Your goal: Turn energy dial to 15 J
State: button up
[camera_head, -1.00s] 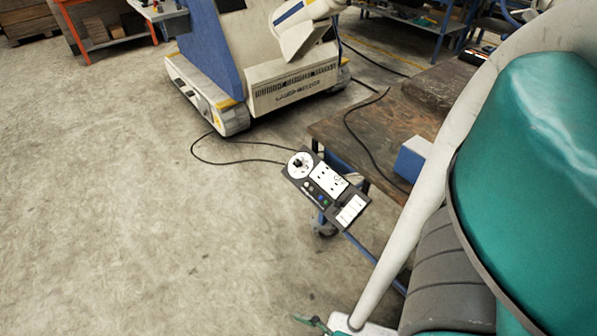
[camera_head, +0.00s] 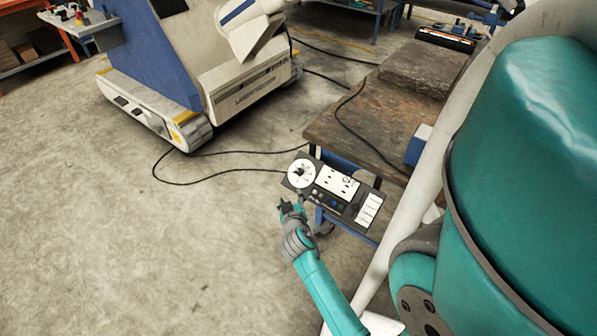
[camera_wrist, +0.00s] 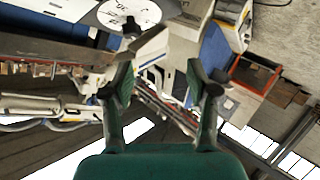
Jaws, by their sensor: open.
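The energy dial (camera_head: 301,173) is a round white disc with a black knob at the left end of a dark control panel (camera_head: 312,197). The panel also carries white labelled plates and small coloured buttons. In the wrist view the dial (camera_wrist: 146,14) shows at the top, cut off by the frame edge, with its black knob above my left finger. My gripper (camera_head: 288,208) is just below the dial in the head view, apart from the knob as far as I can tell. In the wrist view my gripper (camera_wrist: 160,88) is open, with nothing between its fingers.
A worn wooden table (camera_head: 375,125) stands behind the panel, with a black cable and a blue box (camera_head: 418,146) on it. A large white and blue machine (camera_head: 215,75) stands at the back left. Open concrete floor lies on the left.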

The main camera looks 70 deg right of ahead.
jog(key=m+g, duration=0.1)
send_near(299, 172)
jog(key=shift+h, duration=0.4)
jog(key=x, duration=1)
jog(key=shift+w+d+f, duration=0.1)
jog(key=shift+w+f, duration=0.15)
jog(key=shift+f, duration=0.15)
jog(key=shift+c, duration=0.3)
grip_shut()
